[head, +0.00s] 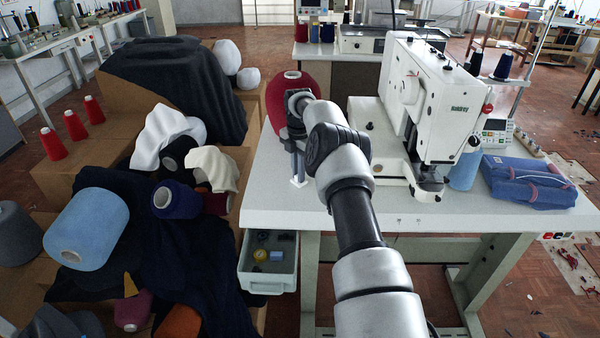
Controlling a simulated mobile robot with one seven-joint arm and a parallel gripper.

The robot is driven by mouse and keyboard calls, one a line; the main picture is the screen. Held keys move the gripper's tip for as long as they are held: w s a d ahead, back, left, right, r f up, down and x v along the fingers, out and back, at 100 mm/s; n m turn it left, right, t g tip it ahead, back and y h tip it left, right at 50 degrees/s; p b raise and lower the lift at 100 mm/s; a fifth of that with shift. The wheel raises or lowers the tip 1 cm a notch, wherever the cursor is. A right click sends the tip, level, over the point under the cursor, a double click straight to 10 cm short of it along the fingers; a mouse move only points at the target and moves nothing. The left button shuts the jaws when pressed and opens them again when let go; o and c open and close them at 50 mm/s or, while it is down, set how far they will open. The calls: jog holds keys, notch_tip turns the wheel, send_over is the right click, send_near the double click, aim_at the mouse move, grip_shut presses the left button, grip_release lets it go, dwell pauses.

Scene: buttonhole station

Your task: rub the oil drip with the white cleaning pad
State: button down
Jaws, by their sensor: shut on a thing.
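My gripper (297,167) points down over the left part of the white sewing table (265,206). It is shut on the white cleaning pad (299,182), of which a small part shows below the fingers. The pad is at or just above the tabletop; I cannot tell if it touches. I cannot make out the oil drip; my arm hides part of the tabletop.
A red yarn cone (275,108) stands just behind my gripper. The white buttonhole machine (430,100) stands to the right, with folded blue cloth (528,182) beyond it. An open drawer (268,285) juts out below the table's left front.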

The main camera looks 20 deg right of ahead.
jog(key=shift+r+p, duration=1.85)
jog(key=shift+r, duration=1)
jog(key=shift+r, duration=0.1)
jog(key=shift+r+p, duration=1.3)
jog(key=shift+r, duration=0.2)
jog(key=shift+f, duration=0.1)
